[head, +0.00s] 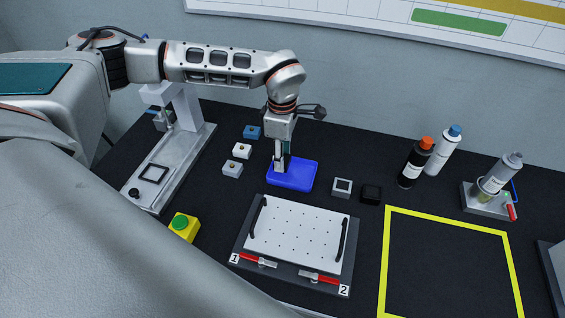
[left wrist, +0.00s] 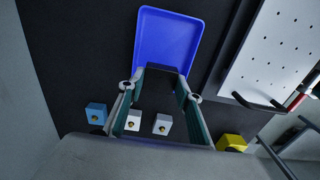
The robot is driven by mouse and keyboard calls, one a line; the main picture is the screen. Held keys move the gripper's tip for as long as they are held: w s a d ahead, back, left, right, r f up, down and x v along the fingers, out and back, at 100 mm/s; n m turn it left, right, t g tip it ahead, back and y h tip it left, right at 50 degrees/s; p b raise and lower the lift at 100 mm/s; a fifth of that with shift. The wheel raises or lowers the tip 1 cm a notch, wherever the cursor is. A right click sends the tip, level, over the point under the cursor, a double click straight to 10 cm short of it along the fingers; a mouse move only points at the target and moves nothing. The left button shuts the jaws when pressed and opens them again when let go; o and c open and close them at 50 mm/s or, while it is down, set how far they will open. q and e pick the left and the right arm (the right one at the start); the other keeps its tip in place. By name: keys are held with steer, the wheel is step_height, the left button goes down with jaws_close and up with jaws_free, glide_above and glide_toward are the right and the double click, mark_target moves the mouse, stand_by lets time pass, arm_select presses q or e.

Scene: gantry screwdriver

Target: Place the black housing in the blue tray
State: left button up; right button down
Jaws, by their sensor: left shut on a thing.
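My left gripper (head: 281,166) points down at the left part of the blue tray (head: 305,186). In the left wrist view, the gripper (left wrist: 161,82) is shut on a dark piece (left wrist: 162,70), which looks like the black housing, against the near end of the blue tray (left wrist: 168,35). The head view does not show this piece clearly, and I cannot tell whether it touches the tray floor. The tray looks otherwise empty. A separate black block (head: 371,194) sits on the table right of the tray. My right gripper is not in view.
Blue (head: 252,131) and pale (head: 242,150) blocks with brass centres stand left of the tray. A grey-topped block (head: 342,187) is to its right. A white perforated plate (head: 297,236) with black handles lies in front. Bottles (head: 413,165) stand at the right.

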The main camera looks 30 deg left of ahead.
arm_select(q)
steer(key=shift+f, duration=1.5)
steer(key=shift+f, duration=0.15)
steer(key=o, duration=0.9)
steer(key=shift+o, duration=0.2)
step_height(320, 180, up, 12)
steer(key=shift+r+p, duration=0.2)
steer(key=shift+p, duration=0.25)
steer(key=shift+s+f, duration=0.1)
